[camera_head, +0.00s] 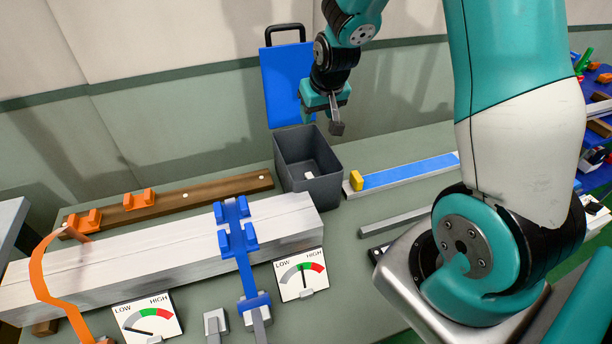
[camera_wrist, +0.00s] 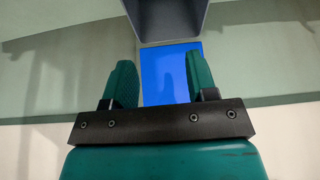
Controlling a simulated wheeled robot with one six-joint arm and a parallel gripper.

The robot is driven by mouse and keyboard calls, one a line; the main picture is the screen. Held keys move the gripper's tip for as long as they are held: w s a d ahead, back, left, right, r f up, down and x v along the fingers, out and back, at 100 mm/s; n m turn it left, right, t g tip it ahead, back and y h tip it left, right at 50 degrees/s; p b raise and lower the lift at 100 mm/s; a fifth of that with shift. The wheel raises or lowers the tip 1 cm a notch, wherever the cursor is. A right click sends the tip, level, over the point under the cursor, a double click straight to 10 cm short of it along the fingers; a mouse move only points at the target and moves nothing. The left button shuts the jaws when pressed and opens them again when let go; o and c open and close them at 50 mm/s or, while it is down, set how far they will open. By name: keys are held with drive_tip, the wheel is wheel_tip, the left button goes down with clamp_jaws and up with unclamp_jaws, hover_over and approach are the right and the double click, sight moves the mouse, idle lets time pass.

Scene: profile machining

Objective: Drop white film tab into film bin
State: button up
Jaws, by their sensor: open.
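The film bin (camera_head: 290,172) is a dark grey open-topped box standing on the bench near the back wall. A small white tab (camera_head: 309,175) lies inside it. My gripper (camera_head: 335,127) is above the bin's back right side, clear of the rim. In the wrist view my gripper (camera_wrist: 160,78) has its two green fingers spread wide with nothing between them. The bin (camera_wrist: 188,18) shows in part at the top of that view.
A blue panel (camera_head: 281,86) with a black handle stands upright behind the bin. A long pale profile (camera_head: 150,255) with a blue clamp (camera_head: 237,240) lies in front. A blue-topped bar (camera_head: 410,172) with a yellow block lies to the right. Two LOW/HIGH gauges stand at the front.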

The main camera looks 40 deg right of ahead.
drive_tip(key=b+v, duration=0.1)
drive_tip(key=v, duration=0.8)
drive_tip(key=shift+r, duration=0.2)
drive_tip(key=shift+s, duration=0.1)
drive_tip(key=s+a+r+n+g+y, duration=0.1)
drive_tip(key=s+a+n, duration=0.4)
drive_tip(key=s+a, duration=0.5)
drive_tip(key=s+a+r+n+g+y, duration=0.2)
drive_tip(key=s+a+n+g+y, duration=0.1)
drive_tip(key=s+a, duration=0.8)
drive_tip(key=shift+s+a+r+n+y, duration=0.3)
drive_tip(key=shift+a+n+y, duration=0.3)
drive_tip(key=shift+a+n, duration=0.25)
drive_tip(key=shift+w+d, duration=0.1)
